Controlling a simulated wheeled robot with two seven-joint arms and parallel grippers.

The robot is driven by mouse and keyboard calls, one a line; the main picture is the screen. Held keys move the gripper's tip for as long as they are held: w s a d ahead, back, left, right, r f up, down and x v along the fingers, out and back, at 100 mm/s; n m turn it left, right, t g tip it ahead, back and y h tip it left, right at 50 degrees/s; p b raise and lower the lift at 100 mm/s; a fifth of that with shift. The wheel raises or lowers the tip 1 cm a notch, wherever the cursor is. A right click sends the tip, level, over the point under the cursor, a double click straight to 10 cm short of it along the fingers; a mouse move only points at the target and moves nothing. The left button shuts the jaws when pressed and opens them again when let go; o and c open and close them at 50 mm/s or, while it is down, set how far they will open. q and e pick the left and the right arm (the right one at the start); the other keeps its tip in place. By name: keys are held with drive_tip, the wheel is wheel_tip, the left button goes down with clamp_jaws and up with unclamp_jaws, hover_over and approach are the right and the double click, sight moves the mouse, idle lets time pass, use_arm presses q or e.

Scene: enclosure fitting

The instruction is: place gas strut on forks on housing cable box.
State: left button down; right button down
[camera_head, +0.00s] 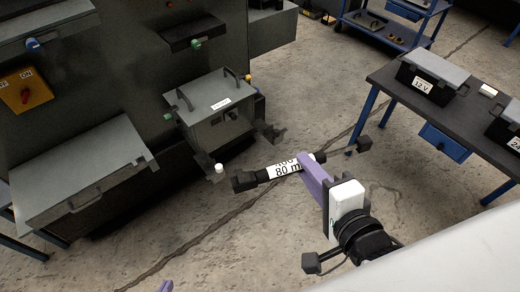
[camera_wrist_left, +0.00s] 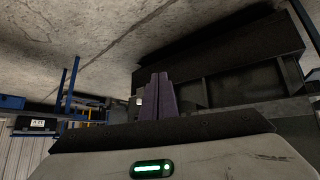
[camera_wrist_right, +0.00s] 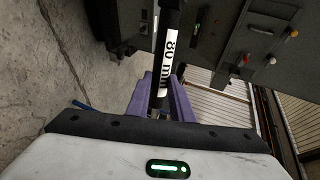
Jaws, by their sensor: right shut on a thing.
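The gas strut (camera_head: 290,168) is a dark rod with black end pieces and a white label reading 80 mm. My right gripper (camera_head: 306,162) is shut on it near its middle. In the right wrist view the strut (camera_wrist_right: 167,60) runs between the purple fingers. The strut is held in front of the housing cable box (camera_head: 222,128), a dark box with a grey handled lid. Two dark fork-like brackets (camera_head: 270,133) jut from its front; the strut appears apart from them. My left gripper (camera_wrist_left: 160,95) looks shut and empty; only a purple tip shows at the head view's bottom edge.
A closed grey-lidded box (camera_head: 85,170) stands left of the cable box. An orange switch panel (camera_head: 25,90) is on the dark cabinet wall. A table (camera_head: 465,115) with black cases stands right, a blue cart (camera_head: 390,30) behind. The concrete floor between is clear.

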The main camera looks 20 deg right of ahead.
drive_tip(key=shift+s+d+f+b, duration=0.1)
drive_tip(key=shift+d+f+b, duration=0.2)
drive_tip(key=shift+f+b, duration=0.05)
drive_tip(key=shift+f, duration=0.1)
